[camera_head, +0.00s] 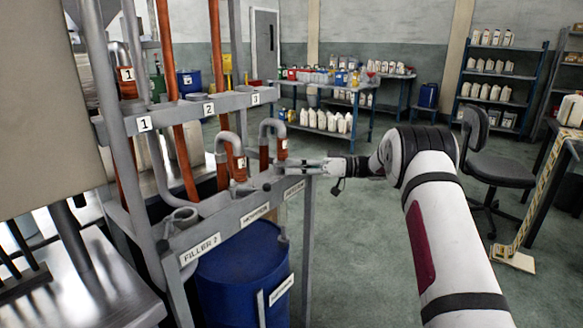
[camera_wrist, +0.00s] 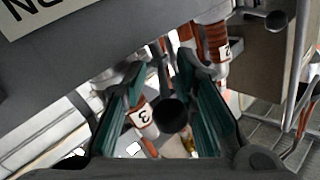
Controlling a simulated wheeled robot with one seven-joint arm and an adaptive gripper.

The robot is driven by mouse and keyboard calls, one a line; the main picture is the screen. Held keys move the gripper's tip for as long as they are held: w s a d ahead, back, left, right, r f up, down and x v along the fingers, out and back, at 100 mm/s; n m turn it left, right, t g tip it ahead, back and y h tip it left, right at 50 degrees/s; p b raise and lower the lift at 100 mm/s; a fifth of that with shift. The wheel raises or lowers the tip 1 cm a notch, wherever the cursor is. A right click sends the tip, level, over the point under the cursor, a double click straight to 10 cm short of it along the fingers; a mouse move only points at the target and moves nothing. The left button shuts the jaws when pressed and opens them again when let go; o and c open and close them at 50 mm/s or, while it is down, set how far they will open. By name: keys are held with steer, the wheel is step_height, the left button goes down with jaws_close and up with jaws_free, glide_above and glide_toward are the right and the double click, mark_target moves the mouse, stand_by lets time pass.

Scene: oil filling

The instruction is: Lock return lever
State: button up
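My gripper (camera_head: 300,166) reaches in from the right to the far right end of the grey filling frame (camera_head: 205,222), close to the hooked hose nozzle labelled 3 (camera_head: 281,146). In the wrist view my gripper (camera_wrist: 163,72) shows two teal-padded fingers spread apart. A dark rod with a round end (camera_wrist: 171,114), which may be the return lever, shows between them with visible gaps on both sides. I cannot tell how far it sits between the pads. The lever is not clearly made out in the head view, where the gripper and frame overlap.
A second hooked nozzle (camera_head: 231,153) stands left of number 3. A blue drum (camera_head: 245,270) stands under the frame. A frame post (camera_head: 308,235) is just below my gripper. An office chair (camera_head: 492,165) stands at right. The floor between is clear.

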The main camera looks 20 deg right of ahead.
steer(key=v, duration=0.6)
steer(key=shift+d, duration=0.3)
steer(key=shift+s, duration=0.1)
